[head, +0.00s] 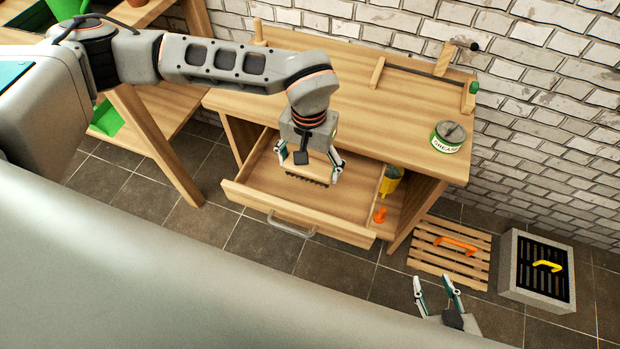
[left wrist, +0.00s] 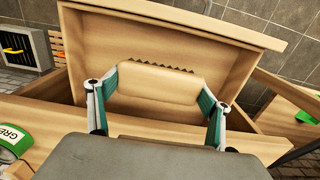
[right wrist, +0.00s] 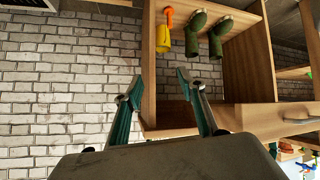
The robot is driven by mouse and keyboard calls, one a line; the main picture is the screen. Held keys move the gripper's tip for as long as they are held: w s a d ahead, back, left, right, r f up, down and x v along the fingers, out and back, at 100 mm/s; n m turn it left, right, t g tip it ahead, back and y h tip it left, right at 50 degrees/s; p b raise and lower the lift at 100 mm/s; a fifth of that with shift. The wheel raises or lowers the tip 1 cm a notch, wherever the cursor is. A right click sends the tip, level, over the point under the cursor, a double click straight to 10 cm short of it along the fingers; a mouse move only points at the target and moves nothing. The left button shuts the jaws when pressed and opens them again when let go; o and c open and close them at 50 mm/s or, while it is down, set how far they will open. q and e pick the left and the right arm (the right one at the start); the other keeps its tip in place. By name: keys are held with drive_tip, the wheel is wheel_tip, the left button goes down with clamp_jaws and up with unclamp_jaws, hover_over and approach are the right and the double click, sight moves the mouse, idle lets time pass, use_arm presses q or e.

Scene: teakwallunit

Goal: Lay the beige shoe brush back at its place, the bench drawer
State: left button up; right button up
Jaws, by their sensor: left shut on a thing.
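My left gripper (head: 311,170) is shut on the beige shoe brush (head: 306,174), with one finger at each end of it. The brush is level, dark bristles downward, and appears over the open bench drawer (head: 345,233); the gap below it is hard to judge. In the left wrist view the brush (left wrist: 158,84) lies between the two fingers, with the drawer's bare floor (left wrist: 140,40) behind it. The pulled-out drawer looks empty. My right gripper (head: 436,283) is open and empty, low at the front right; its fingers also show in the right wrist view (right wrist: 158,82).
The wooden bench (head: 370,110) carries a green grease tin (head: 448,137) at its right corner. A yellow item (head: 391,180) and an orange one (head: 379,215) are in the compartment right of the drawer. A slatted board (head: 448,255) and a grey grated box (head: 540,272) stand on the floor.

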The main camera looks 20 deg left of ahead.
sight(309, 188)
use_arm(q)
drive_tip(key=shift+f+b, duration=0.5)
drive_tip(key=shift+f, duration=2.8)
drive_tip(key=shift+f, duration=0.2)
drive_tip(key=o, duration=1.1)
drive_tip(key=shift+c, duration=0.2)
wheel_tip(309, 188, up, 11)
drive_tip(key=shift+f+p, duration=0.1)
drive_tip(key=shift+p, duration=0.8)
drive_tip(key=shift+r, duration=0.8)
